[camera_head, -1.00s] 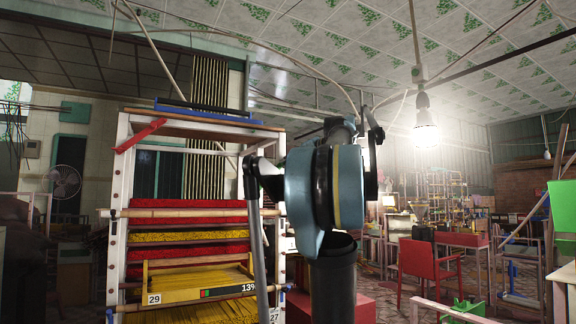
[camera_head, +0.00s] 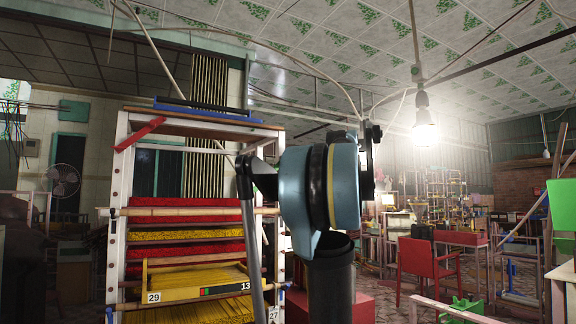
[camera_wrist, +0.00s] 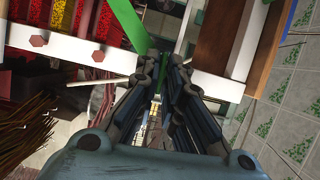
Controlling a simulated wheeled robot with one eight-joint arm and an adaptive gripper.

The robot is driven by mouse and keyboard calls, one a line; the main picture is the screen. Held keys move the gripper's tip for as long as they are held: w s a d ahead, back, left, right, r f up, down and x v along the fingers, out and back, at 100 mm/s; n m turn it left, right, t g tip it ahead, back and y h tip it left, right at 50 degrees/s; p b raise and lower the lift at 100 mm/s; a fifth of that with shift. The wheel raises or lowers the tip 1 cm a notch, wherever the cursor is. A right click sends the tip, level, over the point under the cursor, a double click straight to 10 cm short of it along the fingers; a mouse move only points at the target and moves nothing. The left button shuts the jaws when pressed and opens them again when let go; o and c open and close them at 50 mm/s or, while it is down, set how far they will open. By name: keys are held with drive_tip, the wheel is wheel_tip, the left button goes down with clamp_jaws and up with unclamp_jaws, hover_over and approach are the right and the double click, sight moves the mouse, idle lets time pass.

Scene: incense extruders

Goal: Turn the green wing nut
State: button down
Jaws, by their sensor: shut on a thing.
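In the wrist view a flat green piece (camera_wrist: 124,22), seemingly the green wing nut, runs from the top edge down to the fingertips of my gripper (camera_wrist: 163,66). The dark fingers are close together and shut on it; the contact itself is partly hidden by the fingers. The white frame post (camera_wrist: 68,48) with hexagonal bolt heads is just left of the fingertips. In the head view my arm hides the gripper and the green piece cannot be made out.
A white rack (camera_head: 119,190) with red and yellow incense trays stands at the left, with a red bar (camera_head: 140,134) near its top. A red chair (camera_head: 428,262) stands at the right. A lit bulb (camera_head: 425,132) hangs from the ceiling.

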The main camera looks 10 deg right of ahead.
drive_tip(key=shift+f, duration=0.15)
drive_tip(key=c, duration=1.7)
unclamp_jaws()
drive_tip(key=shift+d, duration=0.1)
drive_tip(key=shift+v, duration=5.85)
